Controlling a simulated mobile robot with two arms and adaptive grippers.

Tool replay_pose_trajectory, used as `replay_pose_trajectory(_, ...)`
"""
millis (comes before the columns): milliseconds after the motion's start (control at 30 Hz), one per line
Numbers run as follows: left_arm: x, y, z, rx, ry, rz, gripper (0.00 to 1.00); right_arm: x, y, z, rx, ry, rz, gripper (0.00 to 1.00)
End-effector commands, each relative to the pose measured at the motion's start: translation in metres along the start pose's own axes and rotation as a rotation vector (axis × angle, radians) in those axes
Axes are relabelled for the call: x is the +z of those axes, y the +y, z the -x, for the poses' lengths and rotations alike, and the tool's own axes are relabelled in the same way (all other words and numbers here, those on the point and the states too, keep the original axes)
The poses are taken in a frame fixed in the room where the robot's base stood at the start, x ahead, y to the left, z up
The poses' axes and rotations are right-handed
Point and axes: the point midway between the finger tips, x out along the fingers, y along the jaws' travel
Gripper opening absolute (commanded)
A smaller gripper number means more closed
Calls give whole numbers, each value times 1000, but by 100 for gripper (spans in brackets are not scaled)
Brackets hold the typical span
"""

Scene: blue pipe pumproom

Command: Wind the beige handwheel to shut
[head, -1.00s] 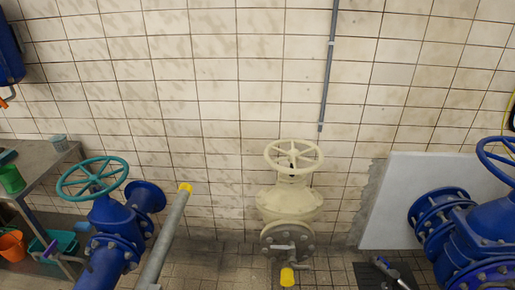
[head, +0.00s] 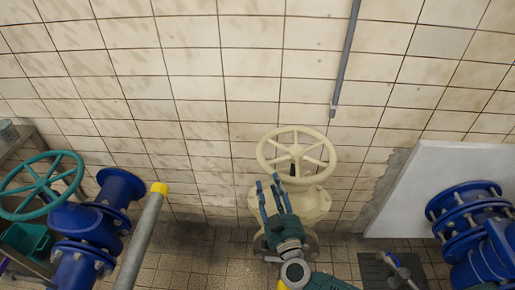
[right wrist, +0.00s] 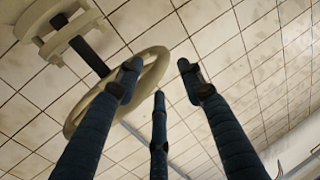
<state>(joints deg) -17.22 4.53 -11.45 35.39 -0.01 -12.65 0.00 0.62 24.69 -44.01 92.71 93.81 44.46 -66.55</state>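The beige handwheel (head: 296,130) sits on top of a beige valve (head: 314,205) in front of the tiled wall. It is a round rim with spokes and a dark stem at its hub. My right gripper (head: 268,184) is in front of the wheel's lower left side, with its fingers pointing up toward the rim. In the right wrist view its three fingers (right wrist: 158,78) are spread apart with nothing between them. There the handwheel rim (right wrist: 88,112) passes behind the left finger; I cannot tell if they touch. My left gripper is not in view.
A teal handwheel (head: 42,180) on a blue valve (head: 90,232) stands at left, beside a grey pipe with a yellow cap (head: 159,188). A white panel (head: 420,185) and blue pipework (head: 470,220) stand at right. A thin grey conduit (head: 346,60) runs down the wall.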

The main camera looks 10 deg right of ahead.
Motion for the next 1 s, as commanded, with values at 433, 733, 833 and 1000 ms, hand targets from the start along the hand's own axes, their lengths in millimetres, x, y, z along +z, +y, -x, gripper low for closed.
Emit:
replay_pose_trajectory(433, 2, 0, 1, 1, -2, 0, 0, -5, 0, -42, 9, 2, -5, 39)
replay_pose_trajectory(733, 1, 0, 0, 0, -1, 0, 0, -3, 0, -93, 8, 0, -5, 39)
replay_pose_trajectory(833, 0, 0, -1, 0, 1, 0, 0, -3, 1, -102, 8, 0, -6, 39)
replay_pose_trajectory(1000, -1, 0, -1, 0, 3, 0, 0, -3, 1, -108, 8, -2, -6, 39)
